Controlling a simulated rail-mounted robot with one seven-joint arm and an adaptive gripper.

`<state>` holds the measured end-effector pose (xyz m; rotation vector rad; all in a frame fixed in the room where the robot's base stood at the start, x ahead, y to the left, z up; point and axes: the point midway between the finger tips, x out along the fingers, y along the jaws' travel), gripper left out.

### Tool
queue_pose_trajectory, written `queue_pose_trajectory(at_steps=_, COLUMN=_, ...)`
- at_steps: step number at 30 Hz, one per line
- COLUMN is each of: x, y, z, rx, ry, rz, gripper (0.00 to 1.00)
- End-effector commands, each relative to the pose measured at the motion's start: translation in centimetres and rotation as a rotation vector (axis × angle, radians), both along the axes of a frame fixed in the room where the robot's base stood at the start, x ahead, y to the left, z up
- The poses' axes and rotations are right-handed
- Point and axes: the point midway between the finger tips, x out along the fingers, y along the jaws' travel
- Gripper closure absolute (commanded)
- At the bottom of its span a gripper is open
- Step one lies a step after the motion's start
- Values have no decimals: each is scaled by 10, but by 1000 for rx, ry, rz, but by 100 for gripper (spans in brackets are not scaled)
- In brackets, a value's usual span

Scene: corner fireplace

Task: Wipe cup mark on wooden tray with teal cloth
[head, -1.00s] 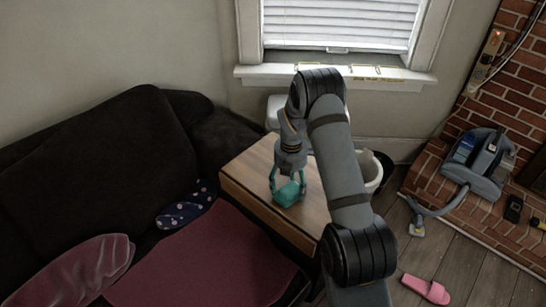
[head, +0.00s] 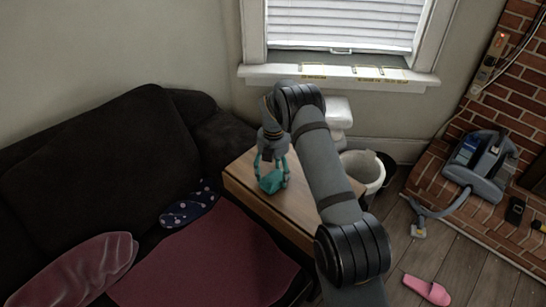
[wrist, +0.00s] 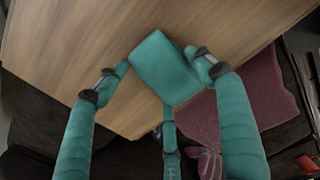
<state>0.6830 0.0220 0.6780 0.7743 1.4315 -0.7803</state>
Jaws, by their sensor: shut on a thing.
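The teal cloth (head: 272,183) is a folded, block-like bundle between the fingers of my gripper (head: 271,178), low over the wooden top (head: 305,212) beside the sofa. In the wrist view the cloth (wrist: 165,70) sits between the teal fingertips of my gripper (wrist: 161,66), which is shut on it. The wooden surface (wrist: 70,45) fills the upper part of that view. I cannot tell whether the cloth touches the wood. No cup mark shows; the cloth and my arm hide part of the wood. I cannot make out a separate tray.
A dark sofa (head: 95,165) with a maroon cover (head: 210,255) and a spotted dark-blue cushion (head: 188,208) borders the wooden top at left. A white bin (head: 362,170) stands at its right. A vacuum cleaner (head: 480,165) and a pink slipper (head: 427,290) lie farther right.

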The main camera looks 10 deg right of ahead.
Motion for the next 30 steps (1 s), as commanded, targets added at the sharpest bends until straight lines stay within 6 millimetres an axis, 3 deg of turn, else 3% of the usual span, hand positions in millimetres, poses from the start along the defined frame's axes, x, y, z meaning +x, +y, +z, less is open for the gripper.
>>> queue_pose_trajectory(at_steps=1, x=2, y=0, z=21, rx=0, ry=-8, rz=-1, gripper=53)
queue_pose_trajectory(at_steps=18, x=1, y=5, z=70, rx=1, ry=-4, rz=7, gripper=53)
queue_pose_trajectory(at_steps=30, x=1, y=6, z=76, rx=1, ry=-3, rz=8, gripper=53)
